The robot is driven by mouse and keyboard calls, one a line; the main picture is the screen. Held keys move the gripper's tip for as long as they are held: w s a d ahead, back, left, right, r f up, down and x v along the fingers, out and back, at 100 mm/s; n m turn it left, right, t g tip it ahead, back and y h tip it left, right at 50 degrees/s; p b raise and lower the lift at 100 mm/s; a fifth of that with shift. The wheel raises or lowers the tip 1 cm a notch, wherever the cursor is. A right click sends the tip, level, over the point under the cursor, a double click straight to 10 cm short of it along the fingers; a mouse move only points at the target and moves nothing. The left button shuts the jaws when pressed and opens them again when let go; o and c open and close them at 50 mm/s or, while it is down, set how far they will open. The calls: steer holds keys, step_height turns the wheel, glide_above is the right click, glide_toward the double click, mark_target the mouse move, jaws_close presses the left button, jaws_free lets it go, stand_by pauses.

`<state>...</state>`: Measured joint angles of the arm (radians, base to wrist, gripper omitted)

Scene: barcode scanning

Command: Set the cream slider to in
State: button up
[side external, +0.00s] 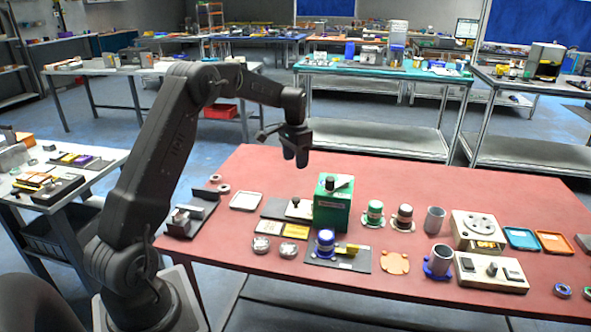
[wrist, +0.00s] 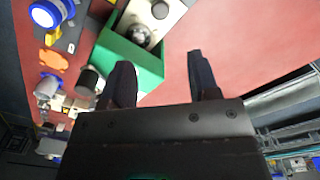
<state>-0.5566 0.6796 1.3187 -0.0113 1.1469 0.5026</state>
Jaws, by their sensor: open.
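A cream panel with a dark knob (side external: 490,272) lies at the front right of the red table in the side view; it looks like the cream slider. Its in and out markings are too small to read. My gripper (side external: 295,162) hangs above the table's back left part, well to the left of the panel and touching nothing. In the wrist view its two dark fingers (wrist: 158,75) are apart with nothing between them. I cannot clearly pick out the cream panel in the wrist view.
A green box (side external: 332,210) stands right of and below my gripper; it also shows in the wrist view (wrist: 148,64). A cream box with round dials (side external: 478,228), a grey cup (side external: 434,219) and a blue-based cup (side external: 438,262) stand near the panel. The red table's back strip (side external: 450,183) is clear.

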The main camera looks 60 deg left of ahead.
mark_target(296, 198)
steer(key=s+a+f+n+t+h, duration=0.15)
steer(key=a+n+h, duration=0.3)
steer(key=n, duration=1.75)
steer(key=shift+y, duration=0.25)
steer(key=x, duration=1.3)
steer(key=shift+s+a+f, duration=0.15)
steer(key=shift+f, duration=0.05)
steer(key=shift+c, duration=0.2)
jaws_close()
